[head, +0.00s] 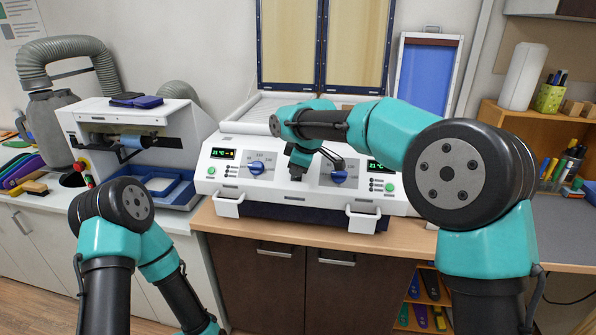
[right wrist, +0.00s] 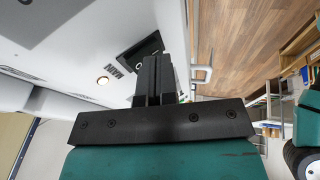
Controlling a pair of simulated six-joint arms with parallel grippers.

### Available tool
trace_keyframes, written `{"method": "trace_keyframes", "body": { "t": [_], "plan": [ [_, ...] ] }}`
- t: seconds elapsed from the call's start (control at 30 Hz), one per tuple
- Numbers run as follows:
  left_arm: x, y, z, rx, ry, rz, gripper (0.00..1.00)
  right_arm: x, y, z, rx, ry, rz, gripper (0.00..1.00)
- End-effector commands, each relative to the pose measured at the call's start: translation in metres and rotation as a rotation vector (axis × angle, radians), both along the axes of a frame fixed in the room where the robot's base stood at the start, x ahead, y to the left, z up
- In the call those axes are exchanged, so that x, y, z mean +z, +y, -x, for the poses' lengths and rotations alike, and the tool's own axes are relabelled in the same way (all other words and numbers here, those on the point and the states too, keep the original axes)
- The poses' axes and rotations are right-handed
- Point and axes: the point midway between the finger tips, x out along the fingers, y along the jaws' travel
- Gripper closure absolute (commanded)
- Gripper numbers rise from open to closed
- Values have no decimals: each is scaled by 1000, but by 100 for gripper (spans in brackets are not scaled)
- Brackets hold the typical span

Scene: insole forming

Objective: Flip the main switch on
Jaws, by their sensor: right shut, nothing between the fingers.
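The white forming machine (head: 232,180) stands on the wooden counter, with its control panel facing me. In the right wrist view a black switch plate (right wrist: 132,53) is set in the white panel, partly covered by the fingers; I cannot tell the rocker's position. My right gripper (head: 295,176) is in front of the middle of the panel in the head view and hides that part. In the right wrist view its fingers (right wrist: 153,62) are shut with nothing between them, tips over the switch plate; I cannot tell whether they touch it. My left gripper is not in view.
A small round lamp (right wrist: 103,80) glows beside the switch plate. Blue knobs (head: 256,168) and green buttons (head: 211,171) sit on the panel, with white handles (head: 229,205) below. A grinding machine (head: 85,130) stands at left, a wooden shelf (head: 540,130) at right.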

Motion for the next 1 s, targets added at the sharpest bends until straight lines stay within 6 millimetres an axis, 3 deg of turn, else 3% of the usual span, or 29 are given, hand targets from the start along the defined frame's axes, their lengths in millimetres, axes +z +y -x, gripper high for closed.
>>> {"method": "trace_keyframes", "body": {
  "t": [0.67,1.0],
  "plan": [
    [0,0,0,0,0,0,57,11,0,2,1,0,0,100],
    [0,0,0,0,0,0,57,39,5,33,3,-2,0,100]
  ]
}}
